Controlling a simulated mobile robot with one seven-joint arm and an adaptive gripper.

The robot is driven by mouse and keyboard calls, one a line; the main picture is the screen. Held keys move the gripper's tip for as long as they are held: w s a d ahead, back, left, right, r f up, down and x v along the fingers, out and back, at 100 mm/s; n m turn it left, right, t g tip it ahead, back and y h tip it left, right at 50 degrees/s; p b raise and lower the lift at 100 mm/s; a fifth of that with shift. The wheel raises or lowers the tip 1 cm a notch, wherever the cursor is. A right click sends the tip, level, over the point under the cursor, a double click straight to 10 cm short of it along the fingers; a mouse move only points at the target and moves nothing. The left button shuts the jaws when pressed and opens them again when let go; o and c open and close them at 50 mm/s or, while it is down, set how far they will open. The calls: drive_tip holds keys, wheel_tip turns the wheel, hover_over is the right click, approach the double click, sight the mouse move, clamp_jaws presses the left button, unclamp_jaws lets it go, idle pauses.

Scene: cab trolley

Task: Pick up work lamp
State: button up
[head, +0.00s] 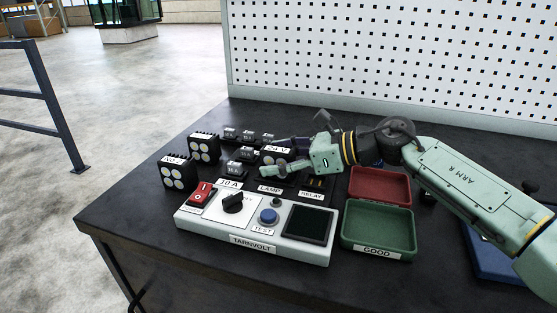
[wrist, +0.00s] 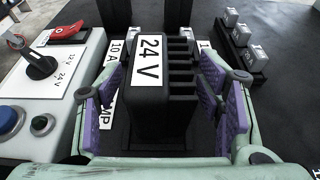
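The work lamp marked 24 V (head: 275,155) is a black finned block with round light faces, standing on the dark bench behind the control box. The wrist view shows its label and fins (wrist: 152,62) between my fingers. My gripper (head: 277,158) reaches in from the right, one finger on each side of the lamp. In the wrist view, my gripper (wrist: 160,80) has its purple pads spread, and gaps seem to remain beside the lamp, so it looks open. Two similar lamps stand to the left, one behind (head: 204,149) and one in front (head: 178,174).
The TARNVOLT control box (head: 253,244) with switch, knob and button lies in front. A green tray marked GOOD (head: 377,252) and a red tray (head: 380,188) stand to its right. Small 10 A blocks (head: 236,169) sit near the lamps. A pegboard (head: 400,60) rises behind.

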clamp_jaws()
idle(0.6)
